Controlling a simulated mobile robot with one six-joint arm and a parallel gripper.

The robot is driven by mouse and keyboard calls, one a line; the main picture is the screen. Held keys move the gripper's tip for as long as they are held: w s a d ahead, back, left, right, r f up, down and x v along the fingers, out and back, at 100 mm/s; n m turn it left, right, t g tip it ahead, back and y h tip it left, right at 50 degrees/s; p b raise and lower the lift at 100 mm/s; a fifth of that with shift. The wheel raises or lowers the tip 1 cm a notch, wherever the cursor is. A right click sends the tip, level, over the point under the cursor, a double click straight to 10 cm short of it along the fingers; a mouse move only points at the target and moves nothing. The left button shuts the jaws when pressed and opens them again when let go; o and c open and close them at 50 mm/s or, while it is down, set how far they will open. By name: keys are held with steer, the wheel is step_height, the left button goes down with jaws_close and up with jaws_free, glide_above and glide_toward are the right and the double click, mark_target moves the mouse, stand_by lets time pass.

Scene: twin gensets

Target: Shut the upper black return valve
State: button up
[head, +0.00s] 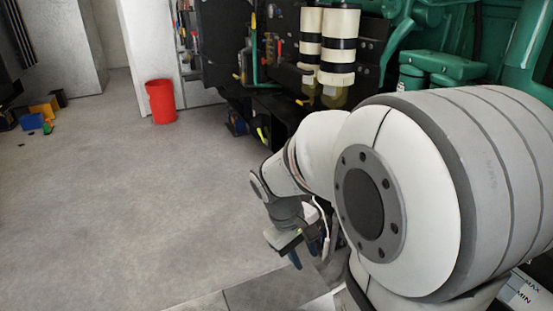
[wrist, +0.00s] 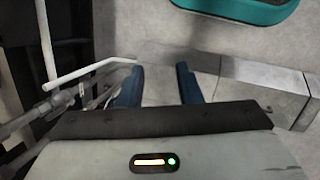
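My gripper (head: 304,254) hangs low in the head view, over the floor in front of the genset, well apart from the valves. In the wrist view its two blue fingers (wrist: 159,86) stand apart with nothing between them. Small coloured levers show on the black genset front: a yellow lever (head: 261,135) low down, a yellow one (head: 304,102) below the white filters, and a red one (head: 280,47) higher up. I cannot tell which of these, if any, is the upper black return valve. My arm hides part of the genset.
White filter canisters (head: 340,45) and the green engine (head: 440,65) stand behind my arm. A red bucket (head: 161,102) stands by the white wall. In the wrist view a pale rod (wrist: 88,73) and grey pipes lie left of the fingers. Open floor (head: 130,200) fills the left.

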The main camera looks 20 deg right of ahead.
steer(key=w+d+f+n+h+p, duration=0.25)
steer(key=w+d+n+h, duration=0.2)
steer(key=w+d, duration=0.3)
steer(key=w+d+f+n+h+p, duration=0.1)
steer(key=w+d+f+n+h, duration=0.35)
steer(key=w+d, duration=0.3)
steer(key=w+d+f+n+h+p, duration=0.2)
steer(key=w+d+f+n+h, duration=0.15)
steer(key=w+d+h, duration=0.35)
steer(key=shift+n+y, duration=0.45)
steer(key=shift+y, duration=0.35)
steer(key=d, duration=0.2)
steer(key=d+b, duration=0.1)
steer(key=d, duration=0.1)
steer(key=d+b, duration=0.1)
steer(key=d, duration=0.1)
steer(key=shift+w+d+r, duration=0.1)
steer(key=shift+d+r, duration=0.15)
steer(key=shift+d, duration=0.1)
steer(key=shift+c, duration=0.4)
jaws_close()
